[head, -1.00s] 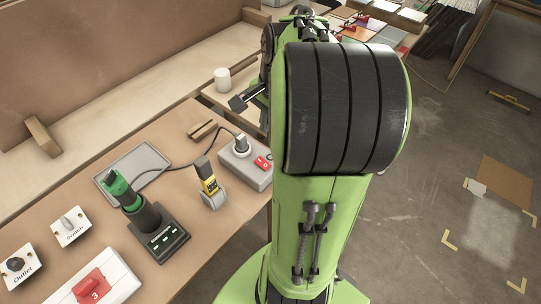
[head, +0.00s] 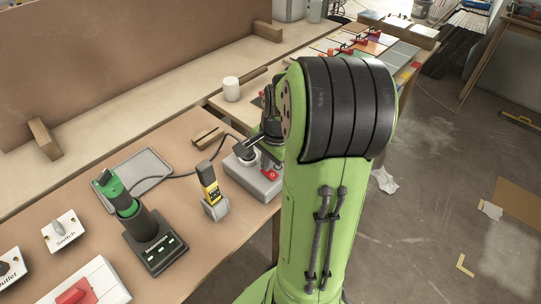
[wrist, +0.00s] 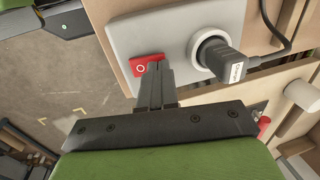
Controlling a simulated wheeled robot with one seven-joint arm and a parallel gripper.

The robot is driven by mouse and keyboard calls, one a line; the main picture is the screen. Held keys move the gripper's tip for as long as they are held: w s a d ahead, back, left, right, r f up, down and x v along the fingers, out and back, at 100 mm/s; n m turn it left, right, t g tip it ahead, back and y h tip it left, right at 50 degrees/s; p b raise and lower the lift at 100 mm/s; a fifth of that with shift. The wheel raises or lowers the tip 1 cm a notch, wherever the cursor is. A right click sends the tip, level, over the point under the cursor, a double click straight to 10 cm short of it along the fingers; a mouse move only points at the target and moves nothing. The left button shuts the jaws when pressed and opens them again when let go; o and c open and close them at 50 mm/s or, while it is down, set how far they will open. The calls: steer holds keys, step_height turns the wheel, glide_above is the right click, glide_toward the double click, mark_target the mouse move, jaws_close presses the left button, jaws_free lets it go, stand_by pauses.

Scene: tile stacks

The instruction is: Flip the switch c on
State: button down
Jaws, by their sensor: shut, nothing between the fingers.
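A grey box (head: 256,184) with a red rocker switch (head: 270,175) stands at the table's right edge in the head view. In the wrist view the red switch (wrist: 141,65) shows a white circle mark, on the grey box's face (wrist: 150,35). I see no letter c on it. My gripper (wrist: 154,67) is shut and empty, its fingertips at the red switch and covering part of its edge. I cannot tell whether they touch it. In the head view my arm hides part of the box.
A black plug (wrist: 218,54) with a cable sits in the box close beside the fingers. A yellow device (head: 210,185), a green-and-black tool (head: 133,207) on its base, a toggle switch plate (head: 64,232) and a white box with a red switch (head: 77,292) stand to the left.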

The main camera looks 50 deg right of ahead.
steer(key=shift+f, duration=0.2)
steer(key=shift+w+f+g+p, duration=0.15)
steer(key=shift+g+p, duration=0.15)
steer(key=shift+p, duration=0.15)
steer(key=shift+s, duration=0.2)
steer(key=shift+s+d, duration=0.1)
steer(key=shift+s, duration=0.6)
steer(key=shift+r, duration=0.2)
step_height(320, 180, up, 14)
steer(key=s+p, duration=0.2)
steer(key=p, duration=0.5)
steer(key=shift+s+f, duration=0.25)
